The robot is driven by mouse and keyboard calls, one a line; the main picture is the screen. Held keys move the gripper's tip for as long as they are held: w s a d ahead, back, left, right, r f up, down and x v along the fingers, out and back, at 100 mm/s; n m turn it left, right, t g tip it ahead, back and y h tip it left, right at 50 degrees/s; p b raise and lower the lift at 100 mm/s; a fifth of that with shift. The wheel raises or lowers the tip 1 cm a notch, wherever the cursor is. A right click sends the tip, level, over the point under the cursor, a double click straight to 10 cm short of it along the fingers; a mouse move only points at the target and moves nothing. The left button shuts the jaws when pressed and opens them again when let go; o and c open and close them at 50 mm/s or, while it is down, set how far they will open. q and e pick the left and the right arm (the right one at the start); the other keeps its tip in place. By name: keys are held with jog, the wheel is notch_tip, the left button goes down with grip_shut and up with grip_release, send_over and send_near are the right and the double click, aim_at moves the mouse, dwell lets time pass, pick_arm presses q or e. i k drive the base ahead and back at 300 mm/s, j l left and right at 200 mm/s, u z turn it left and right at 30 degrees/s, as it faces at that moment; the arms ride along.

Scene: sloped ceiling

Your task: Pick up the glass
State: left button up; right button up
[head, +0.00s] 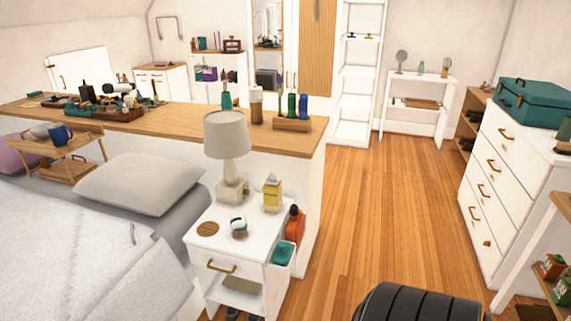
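No drinking glass can be made out for certain. A small round white and blue item (238,226) stands on the white nightstand (212,250) beside the bed; it is too small to tell whether it is glass. Around it on the nightstand are a round wooden coaster (208,229), a yellow carton-like item (272,193) and a lamp (227,140). A blue mug (60,134) stands on a small wooden tray table (58,149) on the bed. Neither of my grippers is in view.
A long wood-topped divider (190,120) behind the bed (70,240) carries many small items and bottles. A white dresser (510,185) with a teal case (535,102) stands at right. Open wooden floor (365,210) lies between nightstand and dresser. An orange bottle (294,225) is at the nightstand's right side.

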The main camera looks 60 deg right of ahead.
aim_at(238, 220)
jog(key=z, duration=1.4)
